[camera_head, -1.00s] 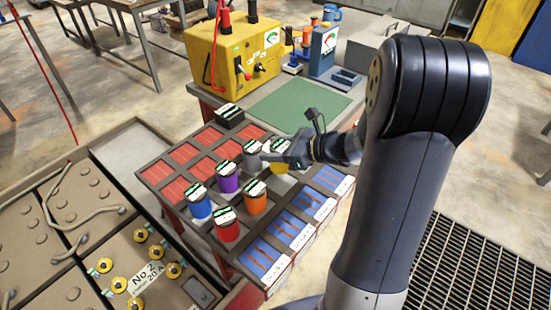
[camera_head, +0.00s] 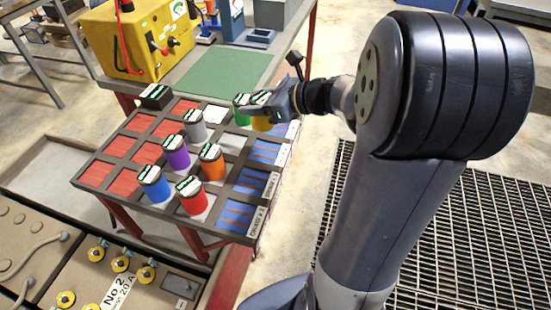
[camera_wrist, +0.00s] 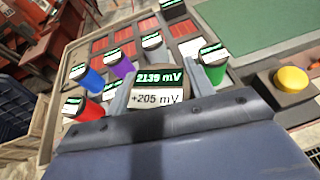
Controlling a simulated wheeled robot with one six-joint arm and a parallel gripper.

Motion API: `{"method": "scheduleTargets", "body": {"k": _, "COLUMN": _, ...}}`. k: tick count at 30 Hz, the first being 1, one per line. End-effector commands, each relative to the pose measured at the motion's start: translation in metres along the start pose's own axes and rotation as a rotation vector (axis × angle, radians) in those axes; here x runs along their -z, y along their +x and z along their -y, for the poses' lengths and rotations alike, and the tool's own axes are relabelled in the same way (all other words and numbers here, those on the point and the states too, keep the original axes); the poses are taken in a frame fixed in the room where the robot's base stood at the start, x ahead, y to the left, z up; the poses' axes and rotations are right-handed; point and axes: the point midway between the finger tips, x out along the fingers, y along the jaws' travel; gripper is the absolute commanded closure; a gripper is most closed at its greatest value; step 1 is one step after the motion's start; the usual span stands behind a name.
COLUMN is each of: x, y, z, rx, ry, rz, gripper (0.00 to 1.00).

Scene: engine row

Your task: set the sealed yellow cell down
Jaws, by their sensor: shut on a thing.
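My gripper (camera_head: 268,110) is shut on the yellow cell (camera_head: 262,125) at the tray's right back edge. In the wrist view the cell's dark top (camera_wrist: 158,80) reads 2139 mV and +205 mV between the fingers. Its base is hidden, so I cannot tell whether it touches the tray (camera_head: 130,188). The green cell (camera_head: 241,119) stands close to its left in the head view. A grey cell (camera_head: 195,132), purple cell (camera_head: 178,158), orange cell (camera_head: 213,168), blue cell (camera_head: 156,191) and red cell (camera_head: 193,204) stand upright in the tray.
The tray has red squares at left, blue ones at right and pale ones between. A bare pale square (camera_head: 233,143) lies behind the orange cell. A black block (camera_head: 154,97) sits at the back left. Behind are a green mat (camera_head: 215,72) and a yellow machine (camera_head: 145,38).

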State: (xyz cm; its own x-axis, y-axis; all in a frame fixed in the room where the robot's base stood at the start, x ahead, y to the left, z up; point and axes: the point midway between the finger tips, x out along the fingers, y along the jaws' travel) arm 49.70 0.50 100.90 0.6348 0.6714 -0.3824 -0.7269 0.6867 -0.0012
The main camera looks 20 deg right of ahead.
Motion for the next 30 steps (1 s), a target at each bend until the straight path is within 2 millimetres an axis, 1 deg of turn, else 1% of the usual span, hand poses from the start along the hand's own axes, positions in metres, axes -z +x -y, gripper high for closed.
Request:
{"method": "scheduleTargets", "body": {"k": 2, "x": 0.008, "y": 0.004, "z": 0.0, "rx": 0.001, "ry": 0.003, "rz": 0.001, "gripper": 0.91}}
{"method": "scheduleTargets", "body": {"k": 6, "x": 0.032, "y": 0.013, "z": 0.0, "rx": 0.001, "ry": 0.007, "rz": -0.001, "gripper": 0.91}}
{"method": "scheduleTargets", "body": {"k": 9, "x": 0.046, "y": 0.019, "z": 0.0, "rx": 0.002, "ry": 0.006, "rz": 0.0, "gripper": 0.91}}
{"method": "scheduleTargets", "body": {"k": 14, "x": 0.059, "y": 0.025, "z": 0.0, "rx": 0.002, "ry": 0.002, "rz": 0.001, "gripper": 0.91}}
{"method": "scheduleTargets", "body": {"k": 21, "x": 0.087, "y": 0.036, "z": 0.0, "rx": 0.001, "ry": 0.003, "rz": 0.001, "gripper": 0.91}}
{"method": "scheduleTargets", "body": {"k": 24, "x": 0.091, "y": 0.038, "z": 0.0, "rx": 0.002, "ry": 0.002, "rz": 0.001, "gripper": 0.91}}
{"method": "scheduleTargets", "body": {"k": 30, "x": 0.091, "y": 0.038, "z": 0.0, "rx": 0.003, "ry": 0.0, "rz": 0.002, "gripper": 0.91}}
